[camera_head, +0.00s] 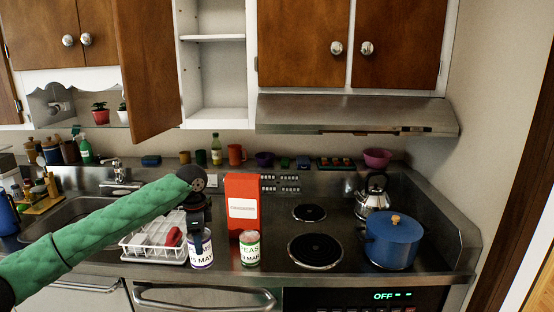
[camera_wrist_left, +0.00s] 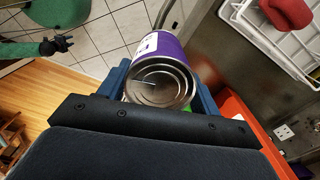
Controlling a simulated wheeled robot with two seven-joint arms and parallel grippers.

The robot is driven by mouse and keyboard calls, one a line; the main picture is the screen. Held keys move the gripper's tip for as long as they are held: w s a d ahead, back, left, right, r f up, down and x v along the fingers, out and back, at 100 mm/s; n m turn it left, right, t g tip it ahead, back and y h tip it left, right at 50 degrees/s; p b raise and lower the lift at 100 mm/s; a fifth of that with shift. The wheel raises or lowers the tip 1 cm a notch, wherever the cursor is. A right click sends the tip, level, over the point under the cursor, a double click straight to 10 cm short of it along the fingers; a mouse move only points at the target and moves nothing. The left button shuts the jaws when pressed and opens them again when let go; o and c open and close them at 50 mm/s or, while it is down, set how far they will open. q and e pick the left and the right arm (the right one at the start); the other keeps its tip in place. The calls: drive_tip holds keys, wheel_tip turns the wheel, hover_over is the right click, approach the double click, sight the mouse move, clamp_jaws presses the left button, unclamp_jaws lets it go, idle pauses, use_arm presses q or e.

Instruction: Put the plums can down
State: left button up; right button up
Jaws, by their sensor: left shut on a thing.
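The plums can (camera_head: 201,250) has a white and purple label and stands upright near the counter's front edge, just left of the peas can (camera_head: 249,249). My left gripper (camera_head: 198,224) reaches down over it from above and is shut on it. In the left wrist view the plums can (camera_wrist_left: 172,67) sits between the blue fingers, with its silver lid facing the camera. I cannot tell whether its base touches the counter. A small dark gripper on a green arm, seemingly my right gripper (camera_wrist_left: 57,45), hangs over the floor; its jaws are too small to read.
A white dish rack (camera_head: 136,250) with a red item is close on the left. A red crackers box (camera_head: 242,204) stands behind the peas can. The coil hob with a blue pot (camera_head: 392,243) and a kettle (camera_head: 374,197) is to the right. A cabinet door (camera_head: 148,70) hangs open above.

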sight(207, 238)
use_arm(q)
drive_tip(key=shift+s+r+n, duration=0.2)
drive_tip(key=shift+r+n, duration=0.05)
drive_tip(key=shift+n, duration=0.65)
drive_tip(key=shift+w+d+f+n, duration=0.1)
drive_tip(key=shift+w+n, duration=0.05)
drive_tip(key=shift+n, duration=0.45)
drive_tip(key=shift+w+d+n, duration=0.1)
drive_tip(key=shift+n, duration=0.5)
drive_tip(key=shift+d+n, duration=0.15)
drive_tip(key=shift+n, duration=0.45)
drive_tip(key=n, duration=0.1)
drive_tip(key=s+d+r+n, duration=0.1)
drive_tip(key=n, duration=0.1)
drive_tip(key=shift+d+r+n, duration=0.15)
drive_tip(key=shift+d+n, duration=0.1)
drive_tip(key=shift+n, duration=0.05)
drive_tip(key=shift+s+d+r+n, duration=0.1)
drive_tip(key=shift+s+d+n, duration=0.15)
drive_tip(key=shift+n, duration=0.35)
drive_tip(key=shift+s+d+r+n, duration=0.15)
drive_tip(key=shift+s+n, duration=0.1)
drive_tip(key=shift+n, duration=0.35)
drive_tip(key=s+f+n, duration=0.4)
drive_tip(key=s+f, duration=1.3)
drive_tip(key=s, duration=0.1)
drive_tip(key=shift+f, duration=0.3)
